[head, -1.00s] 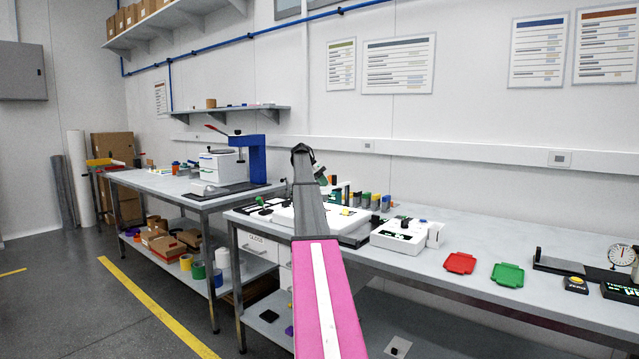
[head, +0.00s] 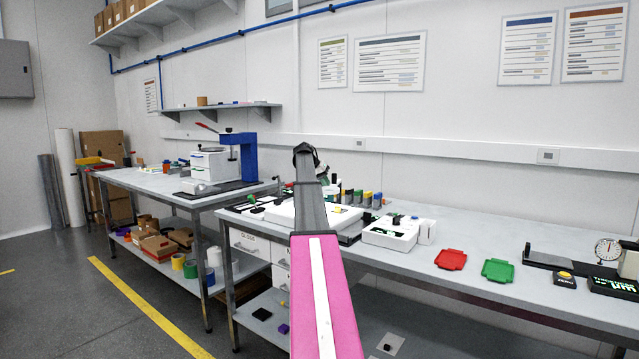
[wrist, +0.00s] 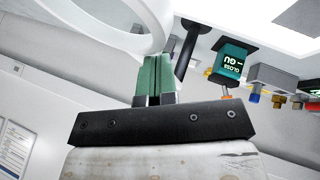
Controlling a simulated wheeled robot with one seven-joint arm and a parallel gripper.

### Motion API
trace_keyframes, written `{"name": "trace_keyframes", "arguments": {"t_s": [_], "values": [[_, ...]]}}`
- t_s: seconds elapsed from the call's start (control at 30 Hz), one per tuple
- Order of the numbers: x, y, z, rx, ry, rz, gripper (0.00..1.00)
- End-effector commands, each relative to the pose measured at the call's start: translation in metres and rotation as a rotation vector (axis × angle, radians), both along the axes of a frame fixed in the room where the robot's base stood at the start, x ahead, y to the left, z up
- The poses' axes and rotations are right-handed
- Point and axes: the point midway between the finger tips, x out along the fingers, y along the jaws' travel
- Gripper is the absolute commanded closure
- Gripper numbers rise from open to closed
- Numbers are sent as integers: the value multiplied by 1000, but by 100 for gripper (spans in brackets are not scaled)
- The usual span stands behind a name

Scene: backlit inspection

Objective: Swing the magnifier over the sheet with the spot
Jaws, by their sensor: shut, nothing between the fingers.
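The magnifier, seen as a white ring (wrist: 128,42), fills the upper left of the wrist view, and only part of it shows. A dark post (wrist: 187,52) stands just right of it. My gripper (wrist: 157,62) has its green fingers together with nothing between them. The fingertips are close to the ring's edge; I cannot tell if they touch. A bright white panel (wrist: 268,15) with a dark patch at its edge shows at the upper right. I cannot make out a spot on any sheet.
A teal gloss meter (wrist: 232,62) and several coloured blocks are near the gripper. The bench also holds a white box (head: 345,216), a white device (head: 390,233), a red tray (head: 451,259) and a green tray (head: 498,270). Bare bench lies between the trays and the wall.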

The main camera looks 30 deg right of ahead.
Motion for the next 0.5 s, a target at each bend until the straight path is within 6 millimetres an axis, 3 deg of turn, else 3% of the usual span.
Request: {"name": "trace_keyframes", "arguments": {"t_s": [0.2,0.5], "values": [[-21,-11,0,-1,-1,141,100],[-31,-22,0,1,2,133,100]]}}
